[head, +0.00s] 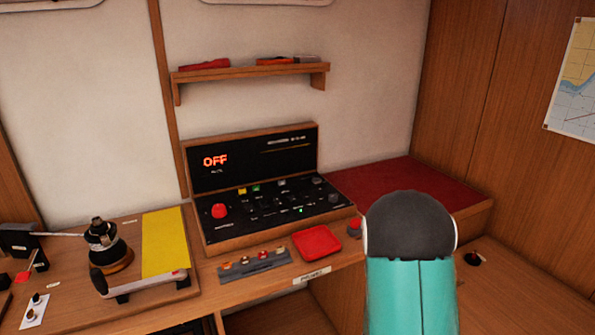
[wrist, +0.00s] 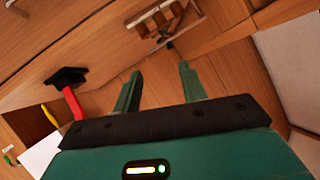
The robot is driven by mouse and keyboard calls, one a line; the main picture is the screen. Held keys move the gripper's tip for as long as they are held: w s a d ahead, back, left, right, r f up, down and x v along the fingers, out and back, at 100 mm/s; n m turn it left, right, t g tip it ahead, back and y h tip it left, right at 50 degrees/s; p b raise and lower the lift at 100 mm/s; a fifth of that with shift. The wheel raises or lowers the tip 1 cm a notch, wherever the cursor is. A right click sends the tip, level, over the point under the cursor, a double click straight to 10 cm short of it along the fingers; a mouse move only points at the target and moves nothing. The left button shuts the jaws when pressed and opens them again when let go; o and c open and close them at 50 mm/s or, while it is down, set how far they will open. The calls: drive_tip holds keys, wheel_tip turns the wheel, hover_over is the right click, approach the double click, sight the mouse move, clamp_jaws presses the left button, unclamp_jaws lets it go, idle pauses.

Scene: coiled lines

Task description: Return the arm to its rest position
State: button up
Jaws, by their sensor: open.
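My gripper (wrist: 160,88) shows in the wrist view with its two green fingers apart and nothing between them. Wood panelling lies behind the fingers. In the head view a teal and dark grey link of my arm (head: 410,255) rises at the lower right, in front of the bench; the gripper itself is not visible there.
A control panel (head: 262,242) reading OFF stands on the bench, with a red tray (head: 316,243) before it. A winch (head: 108,240) is at left. A shelf (head: 250,73) hangs above. In the wrist view a black-and-red object (wrist: 72,100) lies left of the fingers.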

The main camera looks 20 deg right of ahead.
drive_tip(key=w+a+r+n+t+y, duration=0.15)
drive_tip(key=a+r+n+y, duration=0.3)
drive_tip(key=a+r, duration=0.45)
drive_tip(key=w+a+r+n+t+y, duration=0.1)
drive_tip(key=w+a+r+n+y, duration=0.35)
drive_tip(key=a, duration=0.65)
drive_tip(key=s+a+r+n+g+y, duration=0.1)
drive_tip(key=s+a+r+n, duration=0.3)
drive_tip(key=s, duration=0.6)
drive_tip(key=s+a+r+n+g+y, duration=0.1)
drive_tip(key=s+a+r+n+g, duration=0.1)
drive_tip(key=s+a+r, duration=0.4)
drive_tip(key=s+r+n, duration=0.1)
drive_tip(key=s+r, duration=0.1)
drive_tip(key=s, duration=0.2)
drive_tip(key=shift+s+a+r+n, duration=0.15)
drive_tip(key=shift+a+r+n, duration=0.15)
drive_tip(key=shift+n, duration=0.1)
